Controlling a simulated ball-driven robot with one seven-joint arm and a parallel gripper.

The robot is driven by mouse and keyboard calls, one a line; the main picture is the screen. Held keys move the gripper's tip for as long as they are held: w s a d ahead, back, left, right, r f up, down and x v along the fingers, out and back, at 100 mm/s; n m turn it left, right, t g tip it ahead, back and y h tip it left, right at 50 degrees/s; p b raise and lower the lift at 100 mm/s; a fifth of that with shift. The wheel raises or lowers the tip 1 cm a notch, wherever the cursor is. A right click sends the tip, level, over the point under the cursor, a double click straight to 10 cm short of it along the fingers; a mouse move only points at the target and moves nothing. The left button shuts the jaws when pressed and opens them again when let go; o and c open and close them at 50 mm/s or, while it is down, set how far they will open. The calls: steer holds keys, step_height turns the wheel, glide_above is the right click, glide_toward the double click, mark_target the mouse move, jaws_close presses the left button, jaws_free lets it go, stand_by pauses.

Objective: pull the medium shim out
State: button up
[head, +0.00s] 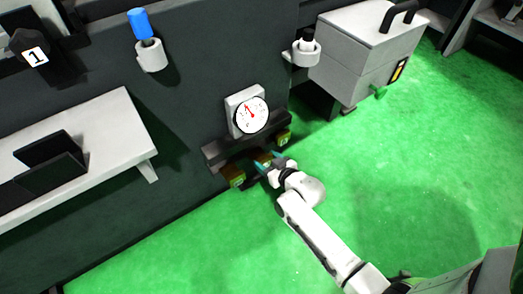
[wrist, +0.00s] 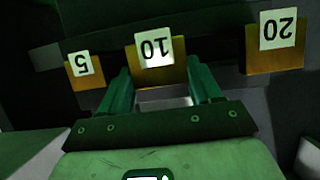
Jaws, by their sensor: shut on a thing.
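The medium shim, a brass-coloured tab with a white label reading 10 (wrist: 157,47), is in the middle of the wrist view, its number upside down. My gripper (wrist: 160,82) has one teal finger on each side of this tab and is shut on it. In the head view my gripper (head: 271,165) is at the middle shim (head: 263,158), below the dial gauge, and partly hides it. The shim's inner end is hidden in the dark holder.
The shim labelled 5 (wrist: 84,68) is to the left in the wrist view, the shim labelled 20 (wrist: 275,44) to the right. A dial gauge (head: 250,114) sits above the dark holder (head: 213,152). The green floor (head: 420,160) is clear to the right.

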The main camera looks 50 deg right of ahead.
steer(key=shift+s+a, duration=0.1)
steer(key=shift+s, duration=0.25)
steer(key=shift+f, duration=0.1)
steer(key=o, duration=1.5)
steer(key=shift+s, duration=0.1)
steer(key=p+v, duration=0.4)
steer(key=v, duration=0.6)
steer(key=shift+s+a+r, duration=0.1)
steer(key=shift+s+r, duration=0.15)
steer(key=shift+s, duration=0.05)
steer(key=shift+w+a, duration=0.1)
